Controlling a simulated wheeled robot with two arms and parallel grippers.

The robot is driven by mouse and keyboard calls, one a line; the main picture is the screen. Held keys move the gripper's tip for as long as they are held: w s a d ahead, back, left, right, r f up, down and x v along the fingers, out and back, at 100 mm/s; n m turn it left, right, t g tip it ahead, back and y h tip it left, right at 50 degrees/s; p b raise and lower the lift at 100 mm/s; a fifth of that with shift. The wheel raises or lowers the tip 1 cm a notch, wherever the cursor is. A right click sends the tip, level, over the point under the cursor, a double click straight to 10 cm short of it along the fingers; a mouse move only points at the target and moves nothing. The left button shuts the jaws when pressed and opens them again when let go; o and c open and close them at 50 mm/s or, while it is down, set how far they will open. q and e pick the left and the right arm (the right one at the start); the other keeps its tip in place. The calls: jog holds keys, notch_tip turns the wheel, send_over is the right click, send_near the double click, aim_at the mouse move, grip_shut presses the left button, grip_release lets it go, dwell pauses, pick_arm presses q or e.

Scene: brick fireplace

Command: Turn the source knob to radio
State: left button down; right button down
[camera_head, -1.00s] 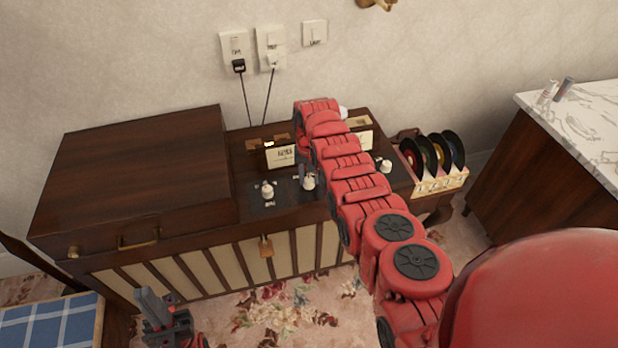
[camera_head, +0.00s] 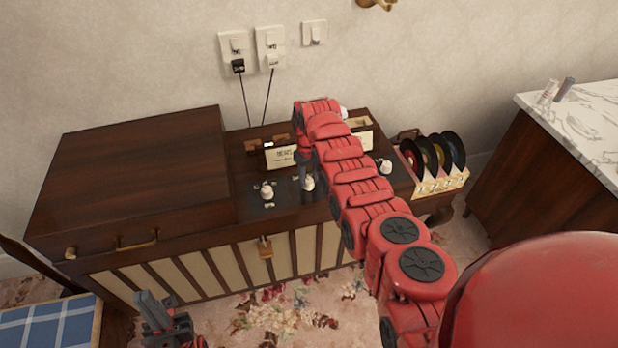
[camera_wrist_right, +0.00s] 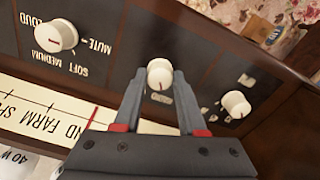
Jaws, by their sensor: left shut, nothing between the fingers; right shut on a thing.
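A dark control panel (camera_head: 285,195) on the wooden cabinet carries white knobs. My right gripper (camera_wrist_right: 159,75) is shut on the middle knob (camera_wrist_right: 160,70), whose red mark points toward the bottom of the wrist view. In the head view this knob (camera_head: 308,184) shows just below the fingers. Its lettering is too small or covered to read, so I cannot confirm it is the source knob. A knob (camera_wrist_right: 236,104) on the right in the wrist view is free. My left gripper (camera_head: 148,306) is shut and empty, low in front of the cabinet.
A volume knob (camera_wrist_right: 56,36) is marked loud, medium, soft and mute. A closed wooden lid (camera_head: 130,170) covers the cabinet's left part. A record rack (camera_head: 440,182) stands at its right, near a marble-topped counter (camera_head: 590,125). Wall switches (camera_head: 270,45) and cords are behind.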

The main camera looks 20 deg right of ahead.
jog(key=shift+w+r, duration=0.1)
jog(key=shift+w, duration=0.05)
jog(key=shift+c, duration=2.4)
grip_release()
notch_tip(320, 180, up, 8)
jog(key=shift+f+b, duration=0.1)
jog(key=shift+b, duration=0.4)
notch_tip(320, 180, up, 9)
jog(key=p, duration=0.3)
send_over(309, 179)
jog(key=shift+r, duration=0.2)
